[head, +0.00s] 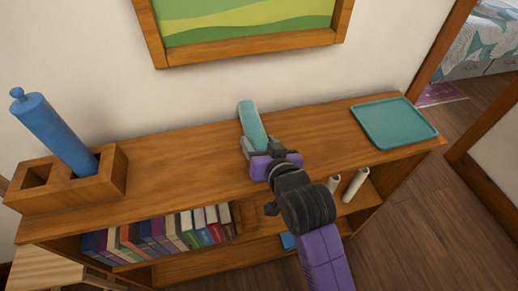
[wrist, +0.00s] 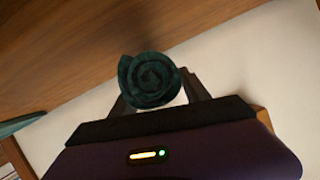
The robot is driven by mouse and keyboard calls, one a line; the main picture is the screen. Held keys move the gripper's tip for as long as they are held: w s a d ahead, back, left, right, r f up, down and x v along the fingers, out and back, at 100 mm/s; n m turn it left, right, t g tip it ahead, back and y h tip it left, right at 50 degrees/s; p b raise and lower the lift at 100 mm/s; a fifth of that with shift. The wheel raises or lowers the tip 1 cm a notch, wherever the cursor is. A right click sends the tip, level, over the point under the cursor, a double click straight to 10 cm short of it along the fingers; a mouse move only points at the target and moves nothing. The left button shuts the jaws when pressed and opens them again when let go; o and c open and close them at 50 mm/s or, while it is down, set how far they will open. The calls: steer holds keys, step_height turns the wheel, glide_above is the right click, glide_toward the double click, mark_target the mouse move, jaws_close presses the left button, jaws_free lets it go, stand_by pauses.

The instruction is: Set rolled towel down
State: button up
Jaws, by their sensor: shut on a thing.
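The rolled towel (head: 251,120) is teal and sits between the fingers of my gripper (head: 257,146), above the middle of the wooden shelf top (head: 190,160). In the wrist view the towel (wrist: 152,80) shows its spiral end, with the dark fingers of my gripper (wrist: 155,98) on both sides of it. My gripper is shut on it. I cannot tell whether the towel touches the shelf top.
A teal tray (head: 394,122) lies empty at the right end of the shelf top. A wooden holder (head: 110,180) with a blue cylinder (head: 55,134) stands at the left end. A framed picture (head: 250,50) hangs above.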

steer(key=shift+f, duration=1.65)
steer(key=shift+f, duration=0.1)
steer(key=o, duration=1.5)
steer(key=shift+c, duration=0.2)
steer(key=shift+r, duration=0.2)
steer(key=b+v, duration=0.1)
steer(key=v, duration=1.1)
steer(key=shift+s+f, duration=0.1)
steer(key=shift+f, duration=0.05)
